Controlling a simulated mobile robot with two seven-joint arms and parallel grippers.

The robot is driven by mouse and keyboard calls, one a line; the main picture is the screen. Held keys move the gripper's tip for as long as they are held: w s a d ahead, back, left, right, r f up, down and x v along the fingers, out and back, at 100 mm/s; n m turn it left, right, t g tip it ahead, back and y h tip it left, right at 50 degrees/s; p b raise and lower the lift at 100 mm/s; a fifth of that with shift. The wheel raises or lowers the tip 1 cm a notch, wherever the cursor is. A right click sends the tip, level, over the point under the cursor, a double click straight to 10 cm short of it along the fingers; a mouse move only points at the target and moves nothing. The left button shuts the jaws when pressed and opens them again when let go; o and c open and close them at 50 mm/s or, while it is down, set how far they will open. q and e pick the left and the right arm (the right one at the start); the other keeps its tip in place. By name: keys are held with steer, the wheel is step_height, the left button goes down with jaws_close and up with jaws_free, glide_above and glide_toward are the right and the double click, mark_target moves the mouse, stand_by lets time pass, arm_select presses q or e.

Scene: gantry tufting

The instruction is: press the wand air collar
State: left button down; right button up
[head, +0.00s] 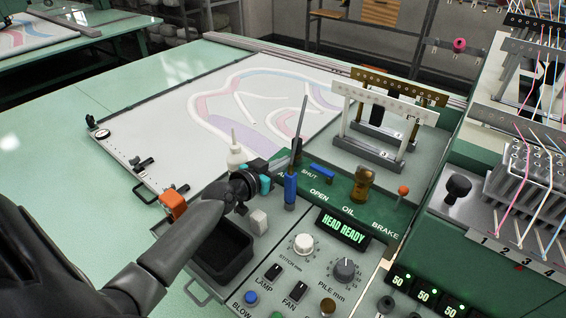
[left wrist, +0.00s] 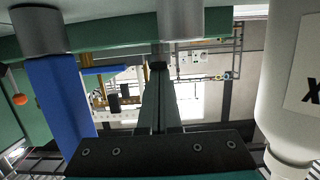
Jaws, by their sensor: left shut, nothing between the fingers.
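The wand (head: 290,188) stands upright on the green panel in the head view, with a blue body and a thin metal rod rising from it. I cannot make out its air collar as a separate part. My left gripper (head: 280,163) is shut and empty, just left of the wand, and partly hides the panel lettering. In the left wrist view, a blue upright body (left wrist: 62,105) with a grey cylinder at one end stands left of my shut fingers (left wrist: 160,85), with a gap between. My right gripper is not in view.
A white bottle (head: 236,157) stands just behind my left gripper; it also shows large in the left wrist view (left wrist: 290,85). A blue lever (head: 322,174), a brass knob (head: 363,184) and an orange-topped lever (head: 402,192) stand right of the wand. A black bin (head: 219,256) lies below.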

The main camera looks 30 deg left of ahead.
arm_select(q)
steer(key=shift+f, duration=0.2)
steer(key=shift+r, duration=0.3)
step_height(320, 180, up, 20)
steer(key=p, duration=0.4)
steer(key=shift+f, duration=0.25)
stand_by(0.4)
